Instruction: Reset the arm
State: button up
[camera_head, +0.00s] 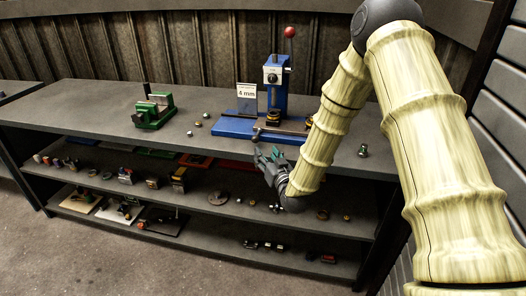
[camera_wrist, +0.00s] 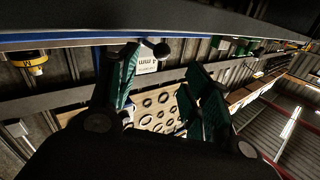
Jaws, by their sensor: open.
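My arm reaches in from the upper right in the head view, bends down and ends at my gripper (camera_head: 270,158), which is just in front of the bench's front edge, below the blue press. In the wrist view my gripper (camera_wrist: 160,85) shows two green-padded fingers spread apart with nothing between them. No object is held. Beyond the fingers, the wrist view shows a tan board with dark rings (camera_wrist: 158,108) and part of a white sign (camera_wrist: 147,66).
The grey workbench (camera_head: 60,108) holds a blue press (camera_head: 275,80) with a red knob, a "4 mm" sign (camera_head: 247,97), a green vise (camera_head: 153,112) and small parts. Shelves (camera_head: 330,228) below carry several small items. Open floor (camera_head: 60,255) lies at the front left.

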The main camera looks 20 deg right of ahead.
jog(key=shift+s, duration=0.3)
jog(key=s+a+f+g+p, duration=0.1)
jog(key=s+f+g, duration=0.4)
jog(key=s+f, duration=0.7)
jog(key=s+a+f+g, duration=0.2)
jog(key=s+f+g, duration=0.3)
jog(key=s+f, duration=0.7)
jog(key=s+f+g, duration=0.4)
jog(key=s, duration=1)
jog(key=s+d+f+g+h+p, duration=0.1)
jog(key=s+f+g, duration=0.3)
jog(key=s, duration=1)
jog(key=shift+d+f+n, duration=0.15)
jog(key=shift+n, duration=0.15)
jog(key=shift+w, duration=0.1)
